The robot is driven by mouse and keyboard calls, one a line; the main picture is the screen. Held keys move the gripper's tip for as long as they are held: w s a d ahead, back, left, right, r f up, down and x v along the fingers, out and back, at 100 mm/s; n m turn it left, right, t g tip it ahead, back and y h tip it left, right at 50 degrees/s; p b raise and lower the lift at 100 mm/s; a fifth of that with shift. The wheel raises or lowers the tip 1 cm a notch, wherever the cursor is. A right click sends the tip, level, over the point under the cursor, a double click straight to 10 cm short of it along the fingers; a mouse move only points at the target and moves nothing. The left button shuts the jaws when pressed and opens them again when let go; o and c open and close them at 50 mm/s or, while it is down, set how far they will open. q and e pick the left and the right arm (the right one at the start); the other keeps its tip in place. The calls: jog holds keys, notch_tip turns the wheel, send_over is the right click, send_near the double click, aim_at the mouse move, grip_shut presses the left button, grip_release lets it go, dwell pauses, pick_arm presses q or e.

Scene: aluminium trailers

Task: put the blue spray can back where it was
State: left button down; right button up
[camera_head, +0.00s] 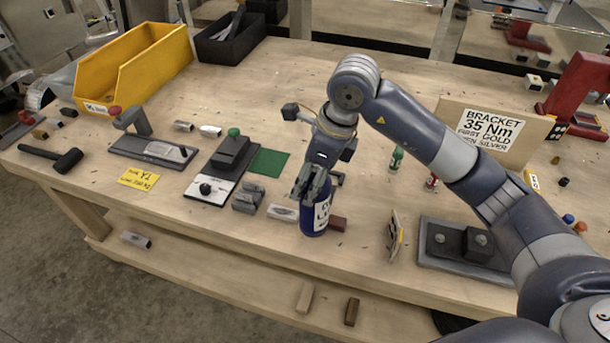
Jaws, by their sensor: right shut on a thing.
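The blue spray can (316,216) with a white label is near the front edge of the wooden table, roughly upright. My right gripper (315,183) reaches down from above and is shut on the can's top. The fingers hide the can's upper part. I cannot tell whether the can's base touches the table. A green square (269,162) lies flat and bare on the table, behind and to the left of the can. My left gripper is not in view.
Close to the can are a light block (283,213), a brown block (337,223) and a grey part (247,197). A fixture plate (463,262) and bracket sign (490,130) stand right. A yellow bin (135,65) is back left. The table's back middle is clear.

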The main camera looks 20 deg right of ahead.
jog(key=shift+w+a+f+p, duration=0.15)
jog(key=shift+w+p, duration=0.15)
jog(key=shift+w, duration=0.8)
notch_tip(320, 180, down, 3)
jog(key=shift+f+p, duration=0.15)
jog(key=shift+p, duration=0.7)
jog(key=shift+f, duration=0.15)
jog(key=o, duration=1.8)
jog(key=shift+c, duration=0.2)
